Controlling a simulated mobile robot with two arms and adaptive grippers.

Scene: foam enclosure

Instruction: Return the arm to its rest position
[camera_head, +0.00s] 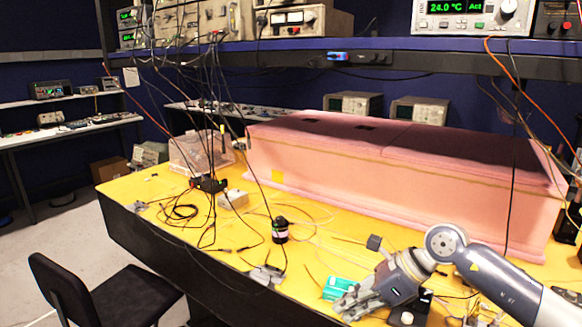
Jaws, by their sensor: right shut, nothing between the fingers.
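My right arm (494,284) comes in from the lower right over the yellow table (240,255). My right gripper (345,304) is shut and empty, low over the front right part of the table. It points to the left, beside a teal box (338,288). The pink foam enclosure (400,190) stands behind the arm, closed by its top panels. My left gripper is not in view.
A dark bottle (280,230), grey clamps (266,275) and loose cables lie on the table. Cables hang from the instrument shelf (300,46). A clear box (195,152) stands left of the foam. A black chair (105,292) is at the front left.

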